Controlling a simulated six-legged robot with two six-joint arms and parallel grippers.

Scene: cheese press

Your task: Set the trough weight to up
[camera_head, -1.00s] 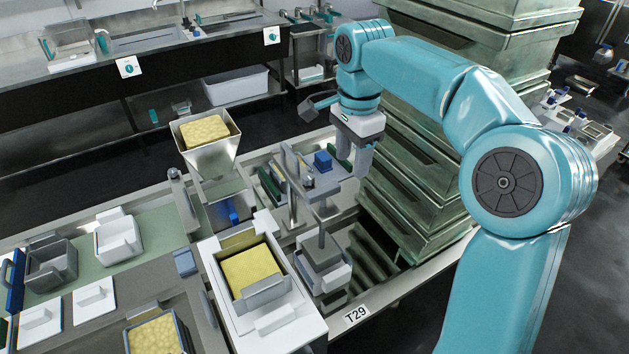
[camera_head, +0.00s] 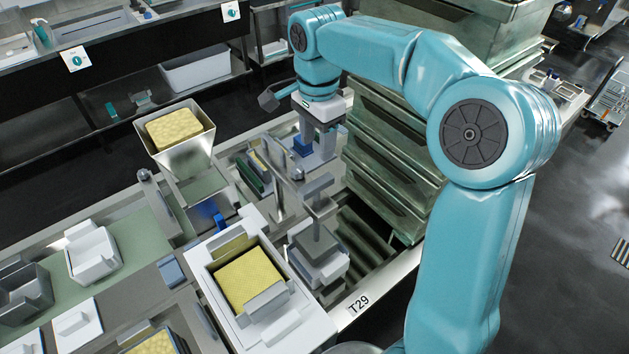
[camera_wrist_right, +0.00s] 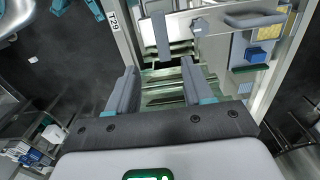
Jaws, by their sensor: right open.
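The trough weight (camera_head: 315,242) is a grey block on an upright rod, at the white tub in the middle of the head view. A grey handle-like bar (camera_head: 318,185) sits above the rod. The block looks low, in or just over the tub; I cannot tell whether it touches. My right gripper (camera_head: 318,142) is behind and above it, open and apart from it. In the right wrist view its fingers (camera_wrist_right: 160,75) are spread with nothing between them. My left gripper is out of view.
A white box with a yellow cheese block (camera_head: 248,280) stands left of the weight. A metal hopper (camera_head: 182,155) holds another yellow block behind. Stacked green crates (camera_head: 385,150) rise close to the right. A slatted grating (camera_head: 365,240) lies right of the weight.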

